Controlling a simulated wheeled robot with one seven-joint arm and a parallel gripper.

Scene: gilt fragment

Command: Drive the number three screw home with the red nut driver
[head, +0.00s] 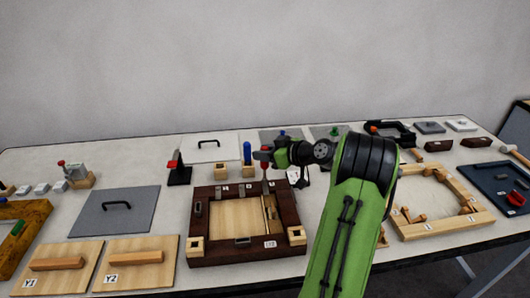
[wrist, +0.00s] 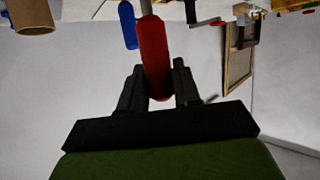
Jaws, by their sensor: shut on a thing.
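My gripper (wrist: 157,85) is shut on the handle of the red nut driver (wrist: 155,55), and its metal shaft runs to the top edge of the wrist view. In the head view the red nut driver (head: 264,163) stands roughly upright above the back right part of the dark wooden frame (head: 201,240). Small white number labels sit along the frame's back edge, too small to read surely. I cannot make out the number three screw or whether the driver's tip touches it.
A blue-handled driver (head: 247,152) stands in a wooden block close left of my gripper. A red-topped black stand (head: 178,170) is farther left. A grey handled panel (head: 115,212) and a light wooden frame (head: 450,229) flank the dark frame.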

